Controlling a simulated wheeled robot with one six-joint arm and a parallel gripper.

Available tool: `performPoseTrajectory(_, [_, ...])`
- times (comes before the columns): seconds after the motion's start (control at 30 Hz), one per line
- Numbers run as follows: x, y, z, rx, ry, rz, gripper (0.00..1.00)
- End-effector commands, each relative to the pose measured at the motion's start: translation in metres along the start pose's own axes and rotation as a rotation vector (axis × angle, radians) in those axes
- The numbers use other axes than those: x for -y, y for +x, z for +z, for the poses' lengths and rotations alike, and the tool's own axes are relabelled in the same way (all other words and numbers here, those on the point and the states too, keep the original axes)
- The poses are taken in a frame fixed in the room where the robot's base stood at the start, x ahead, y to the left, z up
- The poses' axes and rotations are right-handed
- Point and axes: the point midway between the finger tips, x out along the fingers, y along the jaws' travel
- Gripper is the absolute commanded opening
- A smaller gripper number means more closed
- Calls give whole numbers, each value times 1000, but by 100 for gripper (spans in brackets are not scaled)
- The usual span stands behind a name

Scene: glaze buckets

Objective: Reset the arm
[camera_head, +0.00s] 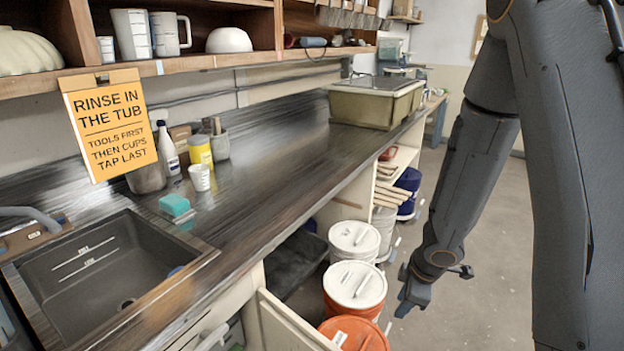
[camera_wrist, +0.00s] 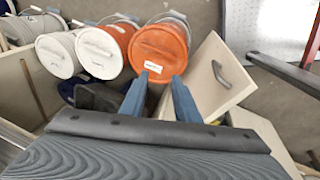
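My arm hangs down on the right of the head view, with my gripper (camera_head: 415,292) low beside the buckets under the counter. In the wrist view my gripper (camera_wrist: 153,88) shows two blue-grey fingers set apart, with nothing held between them. An orange-lidded bucket (camera_head: 354,335) is nearest in the head view and also shows just beyond the fingertips in the wrist view (camera_wrist: 160,48). A white-lidded orange bucket (camera_head: 355,286) and a white bucket (camera_head: 353,238) stand behind it. I cannot tell whether the fingers touch any bucket.
A cabinet door (camera_head: 292,322) stands open by the buckets; it also shows in the wrist view (camera_wrist: 212,78). The dark counter (camera_head: 270,185) holds a sink (camera_head: 105,272), a blue sponge (camera_head: 174,205) and a large tub (camera_head: 375,102).

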Motion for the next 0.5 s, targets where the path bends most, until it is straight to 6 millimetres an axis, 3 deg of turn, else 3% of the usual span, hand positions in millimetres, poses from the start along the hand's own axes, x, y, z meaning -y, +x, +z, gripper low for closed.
performPoseTrajectory(0.1, [-12,-36,4,64,195,78,29])
performPoseTrajectory(0.23, [-9,-74,10,121,421,126,29])
performPoseTrajectory(0.37, [10,-108,12,160,653,138,29])
performPoseTrajectory(0.5, [41,-139,6,175,893,110,29])
